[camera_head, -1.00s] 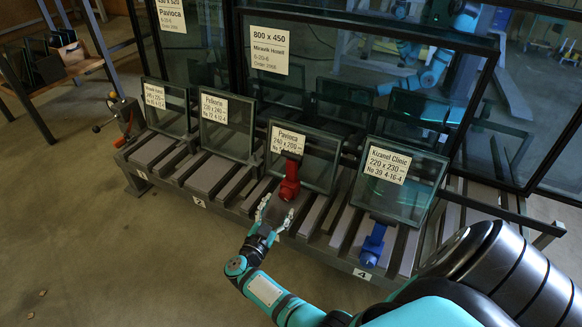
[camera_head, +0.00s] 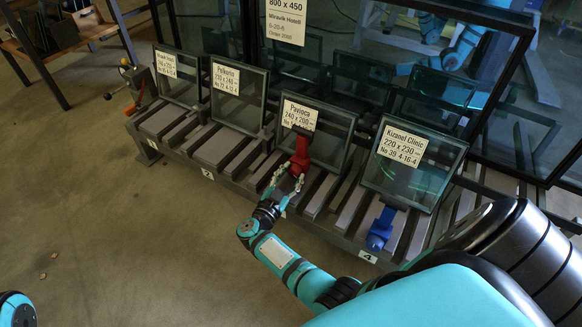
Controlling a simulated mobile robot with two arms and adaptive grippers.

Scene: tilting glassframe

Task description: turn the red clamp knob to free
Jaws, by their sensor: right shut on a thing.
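The red clamp knob (camera_head: 301,156) stands upright at the front of the third slot, against the lower part of the glass pane labelled Pavioca (camera_head: 322,149). My right gripper (camera_head: 290,182) reaches it from the front and below, and its pale fingers are shut on the knob's lower part. The fingers hide part of the knob's lower end. My left gripper is out of view; only a teal piece of mine shows at the bottom left corner.
A blue clamp (camera_head: 381,229) stands to the right, below the Kizanel Clinic pane (camera_head: 418,183). Two more small panes stand to the left on the slatted rack (camera_head: 214,149). Large glass sheets (camera_head: 400,45) lean behind. The floor (camera_head: 120,230) in front is clear.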

